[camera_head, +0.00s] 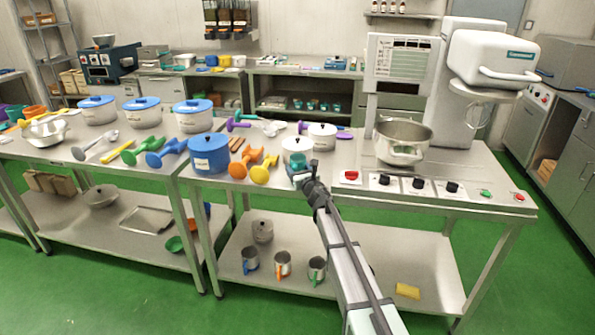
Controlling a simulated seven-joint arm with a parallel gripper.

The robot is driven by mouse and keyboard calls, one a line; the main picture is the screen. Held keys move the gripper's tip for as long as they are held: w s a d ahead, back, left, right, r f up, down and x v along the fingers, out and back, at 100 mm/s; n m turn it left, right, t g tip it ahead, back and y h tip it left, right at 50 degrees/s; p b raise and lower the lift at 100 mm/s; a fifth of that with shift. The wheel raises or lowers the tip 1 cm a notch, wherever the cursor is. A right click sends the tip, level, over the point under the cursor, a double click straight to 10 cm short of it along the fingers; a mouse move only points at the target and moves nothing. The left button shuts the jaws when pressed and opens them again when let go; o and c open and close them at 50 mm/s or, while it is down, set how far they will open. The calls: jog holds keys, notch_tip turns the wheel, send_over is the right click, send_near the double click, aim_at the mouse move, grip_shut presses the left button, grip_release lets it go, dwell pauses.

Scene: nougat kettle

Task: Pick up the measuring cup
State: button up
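My gripper (300,178) is at the front edge of the steel table, reaching in from the bottom right. It is just in front of a small white lidded pot (297,147) and overlaps its lower part in the picture. The fingers are too small to tell whether they are open or shut, or whether they touch anything. I cannot single out the measuring cup for certain. Three metal cups stand upright on the lower shelf: one with a blue handle (250,261), one with an orange handle (282,264) and one with a green handle (317,269).
A blue pot (208,153), orange and yellow scoop-like tools (262,171) and a white pot (322,136) crowd the tabletop. Control knobs (418,184) line the front right. A yellow sponge (408,290) lies on the lower shelf.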

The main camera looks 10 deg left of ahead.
jog(key=shift+c, duration=1.1)
jog(key=shift+r, duration=0.15)
